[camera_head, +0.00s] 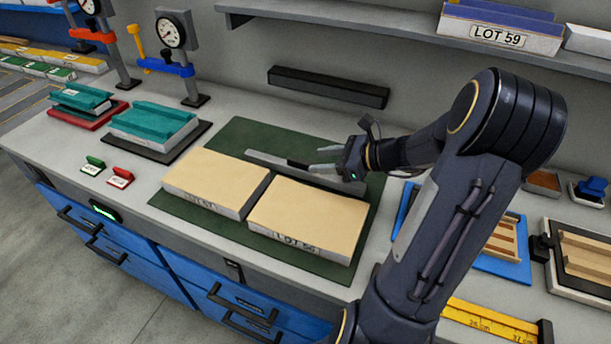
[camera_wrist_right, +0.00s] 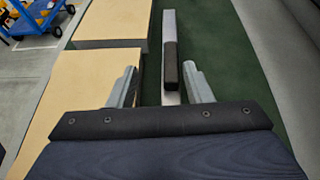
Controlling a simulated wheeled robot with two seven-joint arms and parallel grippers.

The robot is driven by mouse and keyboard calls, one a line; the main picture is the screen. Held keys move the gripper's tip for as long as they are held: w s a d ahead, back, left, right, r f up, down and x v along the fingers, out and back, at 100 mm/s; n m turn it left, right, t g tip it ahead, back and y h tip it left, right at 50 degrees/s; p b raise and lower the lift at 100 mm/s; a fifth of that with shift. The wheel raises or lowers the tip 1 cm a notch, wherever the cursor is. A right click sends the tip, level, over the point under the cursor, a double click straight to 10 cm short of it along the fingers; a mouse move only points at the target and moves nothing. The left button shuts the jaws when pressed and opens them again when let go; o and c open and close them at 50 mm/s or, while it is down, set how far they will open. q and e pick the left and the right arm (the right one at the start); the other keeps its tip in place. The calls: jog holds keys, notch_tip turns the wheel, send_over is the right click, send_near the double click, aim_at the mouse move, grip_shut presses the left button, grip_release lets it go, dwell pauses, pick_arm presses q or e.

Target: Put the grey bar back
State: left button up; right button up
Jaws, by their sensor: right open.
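The grey bar (camera_head: 268,158) lies along the green mat behind the two tan panels, with a dark grip section on it. In the right wrist view the grey bar (camera_wrist_right: 169,25) runs away from me, its dark grip (camera_wrist_right: 171,68) nearest the fingertips. My right gripper (camera_head: 322,158) is open at the bar's right part. In the wrist view its two fingers (camera_wrist_right: 162,84) stand apart on either side of the bar, with no visible contact. I cannot tell how high they are above it. My left gripper is not in view.
Two tan panels (camera_head: 216,180) (camera_head: 310,217) lie side by side on the green mat (camera_head: 255,132). A black wall rail (camera_head: 328,87) is behind. Teal stacks (camera_head: 152,119) and gauge stands (camera_head: 172,32) are at left. Blue trays and a yellow ruler (camera_head: 490,322) are at right.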

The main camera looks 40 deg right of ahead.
aim_at(304, 161)
jog(key=shift+w+d+f+m, duration=0.1)
jog(key=shift+d+f+m, duration=0.35)
jog(key=shift+d, duration=0.2)
jog(key=shift+w+t, duration=0.25)
jog(key=shift+t, duration=0.05)
jog(key=x, duration=0.7)
jog(key=shift+s+f, duration=0.1)
jog(key=shift+f, duration=0.2)
jog(key=shift+c, duration=0.4)
grip_shut()
jog(key=shift+r, duration=0.1)
